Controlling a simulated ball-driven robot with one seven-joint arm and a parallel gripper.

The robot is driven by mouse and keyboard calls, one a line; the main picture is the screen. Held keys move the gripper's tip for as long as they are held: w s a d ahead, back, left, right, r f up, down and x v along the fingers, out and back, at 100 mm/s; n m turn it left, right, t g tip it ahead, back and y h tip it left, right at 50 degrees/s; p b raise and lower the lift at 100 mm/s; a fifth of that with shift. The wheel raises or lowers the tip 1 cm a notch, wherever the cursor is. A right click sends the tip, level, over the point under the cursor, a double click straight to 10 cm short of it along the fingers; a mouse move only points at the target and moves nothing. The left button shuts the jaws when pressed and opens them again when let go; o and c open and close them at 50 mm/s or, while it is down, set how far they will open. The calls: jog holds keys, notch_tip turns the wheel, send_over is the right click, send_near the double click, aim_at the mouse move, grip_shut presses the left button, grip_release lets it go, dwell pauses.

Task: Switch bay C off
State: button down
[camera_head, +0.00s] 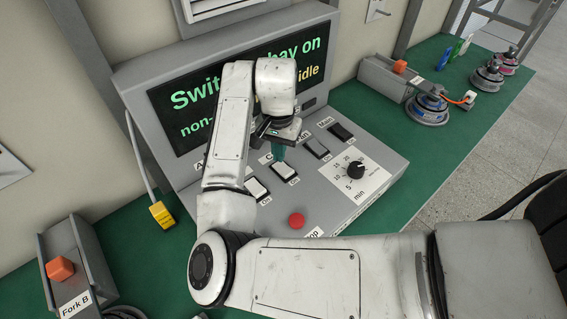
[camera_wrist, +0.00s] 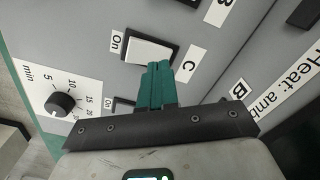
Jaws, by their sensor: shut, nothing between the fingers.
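The grey console holds a row of rocker switches. In the wrist view, a pale rocker (camera_wrist: 150,48) has an "On" label at one end and a "C" label (camera_wrist: 190,65) at the other. It appears in the head view (camera_head: 287,173) near the middle of the row. My gripper (camera_head: 280,154) is shut and empty, pointing down. Its teal fingertips (camera_wrist: 157,68) overlap the rocker's C-label end in the wrist view; I cannot tell whether they touch it. I cannot tell which way the rocker is tipped. The screen (camera_head: 190,115) partly reads "Switch bay on" and "idle".
Another pale rocker (camera_head: 257,188) sits left of C; darker rockers (camera_head: 316,147) lie right. A timer dial (camera_head: 355,169) and a red stop button (camera_head: 296,220) are nearby. A yellow plug (camera_head: 161,213) lies left. Fork B's bracket (camera_head: 80,260) stands front left.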

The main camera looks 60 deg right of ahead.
aim_at(280, 165)
notch_tip(280, 165, up, 5)
jog(key=p, duration=0.4)
jog(key=shift+s, duration=0.1)
dwell(0.7)
